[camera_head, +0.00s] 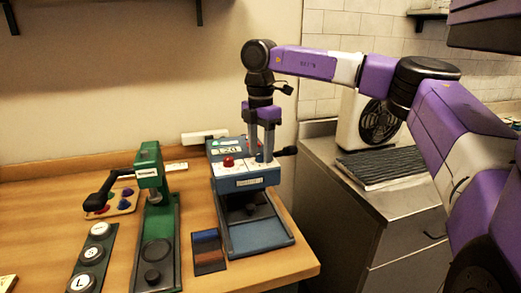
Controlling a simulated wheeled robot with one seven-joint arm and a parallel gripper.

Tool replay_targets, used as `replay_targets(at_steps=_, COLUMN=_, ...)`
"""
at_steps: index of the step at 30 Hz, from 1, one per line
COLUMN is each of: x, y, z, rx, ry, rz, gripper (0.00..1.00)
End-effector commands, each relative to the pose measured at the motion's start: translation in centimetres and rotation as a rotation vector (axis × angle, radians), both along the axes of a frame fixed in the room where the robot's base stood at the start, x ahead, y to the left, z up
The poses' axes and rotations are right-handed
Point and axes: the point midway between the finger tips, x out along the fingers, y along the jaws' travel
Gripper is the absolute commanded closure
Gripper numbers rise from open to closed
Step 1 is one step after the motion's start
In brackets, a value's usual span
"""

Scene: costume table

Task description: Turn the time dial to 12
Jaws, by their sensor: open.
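A blue and grey press machine (238,183) stands on the wooden table, with a small display (229,150) and a red knob (228,161) on its top panel. My gripper (260,156) points straight down over the right part of this panel, just right of the red knob. Its two fingers are open and their tips are at or just above the panel. The time dial cannot be made out clearly; the fingers cover that part of the panel, and I cannot tell whether they touch a dial. The dial's numbers are too small to read.
A green lever press (149,165) with a black handle stands to the left. A strip of round buttons (91,254) and a small two-colour tray (208,251) lie near the front. A black handle (286,151) sticks out at the blue machine's right. A steel counter with a fan is further right.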

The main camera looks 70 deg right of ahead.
Motion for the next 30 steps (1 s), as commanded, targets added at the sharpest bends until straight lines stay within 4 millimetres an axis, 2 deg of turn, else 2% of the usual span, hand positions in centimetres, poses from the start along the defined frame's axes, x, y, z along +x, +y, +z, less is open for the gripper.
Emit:
replay_targets(at_steps=8, x=0.00, y=0.01, z=-0.25, rx=0.000, ry=0.000, rz=0.000, gripper=0.52)
replay_targets(at_steps=11, x=0.00, y=0.01, z=-0.24, rx=0.000, ry=0.000, rz=0.000, gripper=0.68)
replay_targets(at_steps=16, x=0.00, y=0.01, z=-0.23, rx=0.000, ry=0.000, rz=0.001, gripper=1.00)
replay_targets(at_steps=23, x=0.00, y=0.01, z=-0.21, rx=0.000, ry=0.000, rz=0.007, gripper=1.00)
replay_targets(at_steps=30, x=0.01, y=0.00, z=-0.17, rx=-0.001, ry=0.000, rz=0.083, gripper=1.00)
